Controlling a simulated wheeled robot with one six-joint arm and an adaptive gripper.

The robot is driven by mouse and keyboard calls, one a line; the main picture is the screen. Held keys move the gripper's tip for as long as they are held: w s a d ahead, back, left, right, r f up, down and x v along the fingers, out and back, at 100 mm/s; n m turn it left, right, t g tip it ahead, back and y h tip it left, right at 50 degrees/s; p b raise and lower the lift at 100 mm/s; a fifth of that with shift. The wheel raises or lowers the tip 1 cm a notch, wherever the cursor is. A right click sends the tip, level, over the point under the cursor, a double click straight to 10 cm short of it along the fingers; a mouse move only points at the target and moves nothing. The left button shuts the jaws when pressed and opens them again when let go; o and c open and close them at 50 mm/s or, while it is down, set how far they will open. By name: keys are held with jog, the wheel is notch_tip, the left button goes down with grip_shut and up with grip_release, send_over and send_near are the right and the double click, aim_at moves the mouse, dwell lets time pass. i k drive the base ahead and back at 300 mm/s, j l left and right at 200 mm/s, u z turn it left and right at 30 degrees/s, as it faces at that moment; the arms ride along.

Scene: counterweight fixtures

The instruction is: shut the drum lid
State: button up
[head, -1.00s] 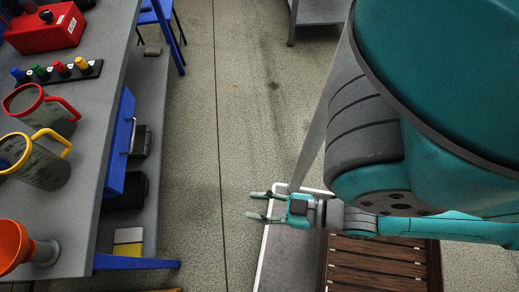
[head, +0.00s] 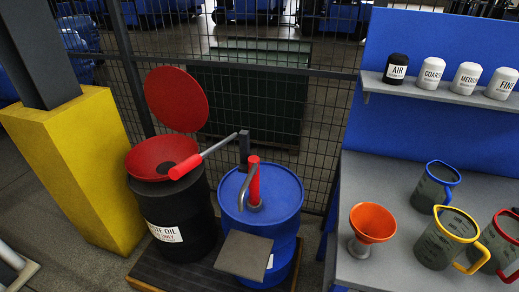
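The drum lid (head: 176,99) is a round red disc in the head view. It stands open, tilted up nearly vertical behind a red funnel (head: 150,158). The funnel sits on top of a black drum (head: 180,215) with a white label that reads as waste oil. A lever with a red grip (head: 186,167) and a grey rod crosses in front of the funnel's right side. The rod runs up to a dark post by the blue drum. My gripper is out of view.
A blue drum (head: 284,203) with a red and grey pump (head: 254,183) stands right of the black drum. A yellow pillar base (head: 85,165) is close on the left, and wire mesh stands behind. A bench (head: 385,270) with an orange funnel (head: 371,222) and jugs is right.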

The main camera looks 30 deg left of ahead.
aim_at(175, 98)
jog(key=u, duration=1.6)
jog(key=i+j, duration=0.25)
jog(key=j, duration=0.15)
jog(key=i+j+z, duration=0.15)
jog(key=i+j, duration=0.4)
jog(key=j, duration=0.3)
jog(key=i+j+z, duration=0.1)
jog(key=i+j, duration=0.15)
jog(key=j, duration=0.2)
jog(key=i+j+z, duration=0.1)
jog(key=i+j, duration=0.15)
jog(key=j, duration=0.2)
jog(key=i+j, duration=0.2)
jog(key=j, duration=0.25)
jog(key=i+j+z, duration=0.1)
jog(key=i+j, duration=0.15)
jog(key=j, duration=0.25)
jog(key=i+j, duration=0.2)
jog(key=j, duration=0.25)
jog(key=z, duration=0.05)
